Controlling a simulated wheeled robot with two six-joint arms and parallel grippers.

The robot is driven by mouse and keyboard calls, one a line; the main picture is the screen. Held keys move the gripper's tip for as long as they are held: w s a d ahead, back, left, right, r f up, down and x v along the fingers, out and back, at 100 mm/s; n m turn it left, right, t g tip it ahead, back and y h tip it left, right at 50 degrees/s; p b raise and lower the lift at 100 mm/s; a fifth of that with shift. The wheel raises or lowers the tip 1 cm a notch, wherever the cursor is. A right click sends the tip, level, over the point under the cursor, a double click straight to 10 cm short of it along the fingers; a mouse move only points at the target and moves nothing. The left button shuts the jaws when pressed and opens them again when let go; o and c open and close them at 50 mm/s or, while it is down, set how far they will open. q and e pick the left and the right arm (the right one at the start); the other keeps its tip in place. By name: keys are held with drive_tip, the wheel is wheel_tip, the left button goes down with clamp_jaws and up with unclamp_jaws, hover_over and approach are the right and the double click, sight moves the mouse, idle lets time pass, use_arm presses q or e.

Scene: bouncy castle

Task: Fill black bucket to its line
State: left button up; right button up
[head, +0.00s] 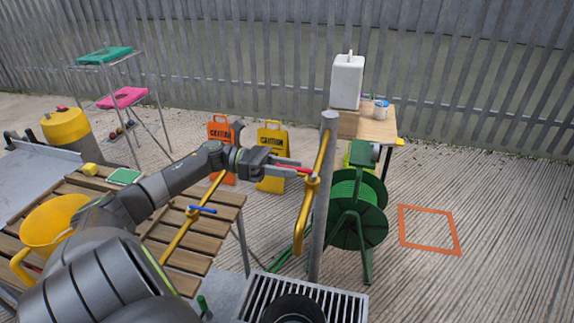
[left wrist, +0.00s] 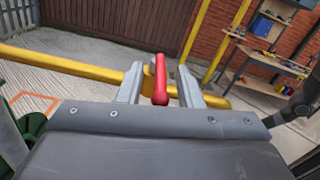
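The black bucket (head: 293,308) stands on a metal grate at the bottom edge of the head view, partly cut off. Its fill line and inside level cannot be made out. Above it a yellow pipe (head: 304,220) on a grey post bends downward, with a red tap lever (head: 290,167) near its top. My left gripper (head: 283,168) is at this lever. In the left wrist view the red lever (left wrist: 160,82) sits between the two spread fingers, with a gap visible on each side. I see no running water. My right gripper is not in view.
A second yellow pipe with a blue lever (head: 203,209) crosses the slatted bench (head: 190,258) at left. A yellow bucket (head: 50,222) is there too. A green hose reel (head: 358,210) stands right of the post. Open ground with an orange square (head: 430,247) lies further right.

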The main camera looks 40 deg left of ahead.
use_arm(q)
clamp_jaws()
idle(0.3)
drive_tip(key=n+t+y+p, duration=0.1)
drive_tip(key=p, duration=0.1)
drive_tip(key=s+d+n+t+y+p, duration=0.1)
drive_tip(key=t+p, duration=0.1)
drive_tip(key=n+t+y+p, duration=0.1)
drive_tip(key=n+y+p, duration=0.1)
drive_tip(key=p, duration=0.1)
drive_tip(key=shift+s+d+r+t, duration=0.2)
drive_tip(key=shift+s+t, duration=0.2)
drive_tip(key=shift+f, duration=0.15)
drive_tip(key=shift+n, duration=0.3)
